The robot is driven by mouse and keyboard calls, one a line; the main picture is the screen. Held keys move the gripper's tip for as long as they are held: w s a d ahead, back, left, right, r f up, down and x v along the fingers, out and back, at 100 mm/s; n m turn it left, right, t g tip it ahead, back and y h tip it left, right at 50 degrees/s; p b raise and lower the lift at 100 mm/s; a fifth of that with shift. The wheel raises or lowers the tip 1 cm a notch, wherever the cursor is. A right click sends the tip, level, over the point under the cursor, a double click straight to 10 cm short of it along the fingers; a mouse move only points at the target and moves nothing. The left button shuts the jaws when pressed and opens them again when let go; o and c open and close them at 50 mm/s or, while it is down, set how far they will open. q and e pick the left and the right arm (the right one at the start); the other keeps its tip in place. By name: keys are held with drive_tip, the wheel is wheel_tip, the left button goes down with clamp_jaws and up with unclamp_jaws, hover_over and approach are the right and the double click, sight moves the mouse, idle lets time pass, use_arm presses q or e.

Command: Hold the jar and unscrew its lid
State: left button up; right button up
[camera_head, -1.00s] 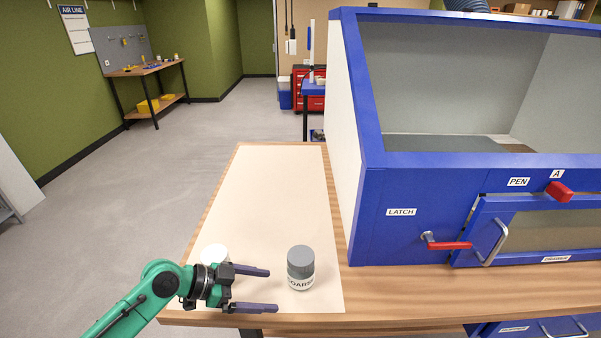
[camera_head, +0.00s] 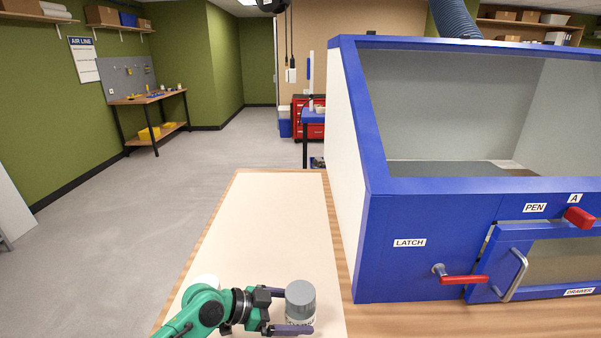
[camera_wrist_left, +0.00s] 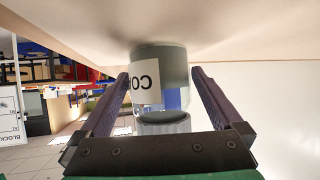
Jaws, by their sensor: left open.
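The jar (camera_head: 300,307) with a grey lid (camera_head: 300,291) stands upright on the pale mat near the table's front edge. My left gripper (camera_head: 292,312) is open at the jar's left, low, with its fingers reaching along either side of it. In the left wrist view, which is upside down, the jar (camera_wrist_left: 160,65) and part of its label stand between the two open fingers (camera_wrist_left: 160,82). Any contact between fingers and jar is hard to tell. The lid (camera_wrist_left: 163,124) shows low in that view. My right gripper is not in view.
A white round object (camera_head: 207,281) is partly hidden behind my left arm. A blue-framed cabinet (camera_head: 405,270) with a red-handled latch (camera_head: 464,280) and a drawer stands to the right. The pale mat (camera_head: 270,220) beyond the jar is clear.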

use_arm(q)
drive_tip(key=shift+d, duration=0.1)
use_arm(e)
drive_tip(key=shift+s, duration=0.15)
use_arm(q)
drive_tip(key=c, duration=1.5)
drive_tip(key=o, duration=1)
clamp_jaws()
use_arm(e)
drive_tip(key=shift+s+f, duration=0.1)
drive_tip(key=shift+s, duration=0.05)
